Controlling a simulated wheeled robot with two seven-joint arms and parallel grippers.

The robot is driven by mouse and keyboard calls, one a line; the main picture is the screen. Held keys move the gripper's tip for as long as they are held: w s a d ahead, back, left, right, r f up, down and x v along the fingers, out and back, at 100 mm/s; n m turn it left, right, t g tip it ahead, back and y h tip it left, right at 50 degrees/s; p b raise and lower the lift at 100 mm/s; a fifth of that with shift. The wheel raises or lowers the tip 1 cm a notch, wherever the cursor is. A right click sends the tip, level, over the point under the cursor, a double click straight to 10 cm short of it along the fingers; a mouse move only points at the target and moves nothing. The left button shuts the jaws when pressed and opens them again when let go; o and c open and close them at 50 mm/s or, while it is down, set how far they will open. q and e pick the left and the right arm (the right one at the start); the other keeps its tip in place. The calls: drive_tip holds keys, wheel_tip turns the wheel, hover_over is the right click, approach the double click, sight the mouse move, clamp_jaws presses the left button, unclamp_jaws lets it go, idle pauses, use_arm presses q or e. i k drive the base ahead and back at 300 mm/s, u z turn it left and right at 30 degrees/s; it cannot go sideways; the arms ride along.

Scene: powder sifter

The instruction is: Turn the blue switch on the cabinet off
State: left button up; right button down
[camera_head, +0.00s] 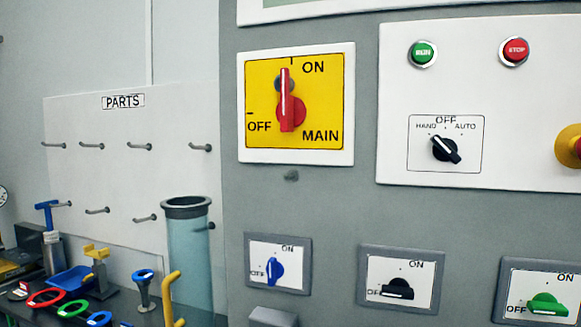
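The blue switch (275,271) is a small knob on a white plate in a grey frame, at the lower left of the cabinet front (330,215). Its plate has OFF at the left and ON at the upper right. The knob stands nearly upright, with its upper end toward the ON side and not toward OFF. Neither of my grippers shows in the head view, and nothing is seen touching the switch.
A black switch (397,289) and a green switch (548,304) sit to its right. A red main switch (287,105) is above. A grey block (273,317) is just below. At left, a bench holds a blue-green cylinder (188,255) and coloured parts beneath a peg board (120,170).

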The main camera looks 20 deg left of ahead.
sight(275, 270)
drive_tip(key=z, duration=2.5)
drive_tip(key=k, duration=1.35)
drive_tip(key=u, duration=1.95)
drive_tip(key=i, duration=0.5)
